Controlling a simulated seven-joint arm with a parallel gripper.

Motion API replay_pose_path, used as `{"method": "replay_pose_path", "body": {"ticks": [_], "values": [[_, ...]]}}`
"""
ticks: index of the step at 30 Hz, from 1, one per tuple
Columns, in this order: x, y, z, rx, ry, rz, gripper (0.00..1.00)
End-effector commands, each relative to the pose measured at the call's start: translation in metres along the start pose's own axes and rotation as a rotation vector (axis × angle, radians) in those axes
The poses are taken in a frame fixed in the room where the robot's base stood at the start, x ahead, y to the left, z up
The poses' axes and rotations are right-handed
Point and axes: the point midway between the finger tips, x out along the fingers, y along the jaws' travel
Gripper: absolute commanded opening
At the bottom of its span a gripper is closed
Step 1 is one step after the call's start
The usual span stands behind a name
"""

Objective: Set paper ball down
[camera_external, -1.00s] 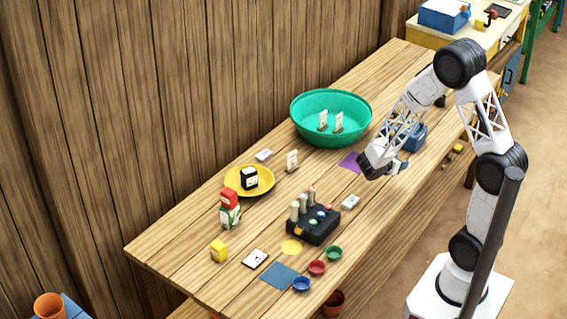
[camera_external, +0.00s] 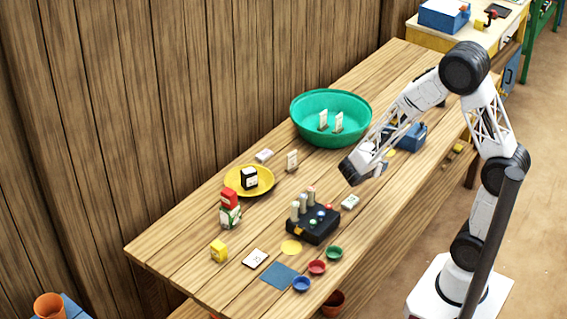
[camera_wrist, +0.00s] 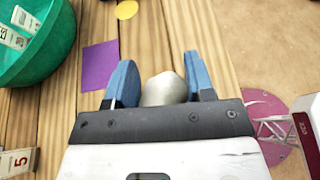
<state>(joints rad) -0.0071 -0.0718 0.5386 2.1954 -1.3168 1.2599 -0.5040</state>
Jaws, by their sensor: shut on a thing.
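The paper ball (camera_wrist: 165,88) is off-white and rounded, and it sits between the two blue fingers of my gripper (camera_wrist: 161,82) in the wrist view. My gripper is shut on it. In the external view my gripper (camera_external: 383,167) is over the table, right of the white cards; the ball cannot be made out there. I cannot tell how far the ball is above the tabletop.
A green bowl (camera_external: 331,137) holding white cards stands behind my gripper. A purple square (camera_wrist: 99,66) and a yellow disc (camera_wrist: 127,9) lie on the table. A black block with pegs (camera_external: 313,232) and several small bowls stand nearer the front.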

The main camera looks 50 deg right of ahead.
Motion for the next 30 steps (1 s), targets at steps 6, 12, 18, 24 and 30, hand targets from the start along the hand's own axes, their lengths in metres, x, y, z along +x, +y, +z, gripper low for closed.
{"method": "replay_pose_path", "body": {"ticks": [6, 12, 18, 24, 30], "values": [[-0.037, 0.009, -0.015, -0.028, 0.000, 0.068, 0.27], [-0.070, 0.014, -0.029, -0.052, 0.000, 0.127, 0.27], [-0.103, 0.017, -0.043, -0.076, 0.000, 0.186, 0.27], [-0.136, 0.017, -0.056, -0.101, 0.000, 0.245, 0.27], [-0.170, 0.015, -0.070, -0.125, -0.001, 0.305, 0.27]]}}
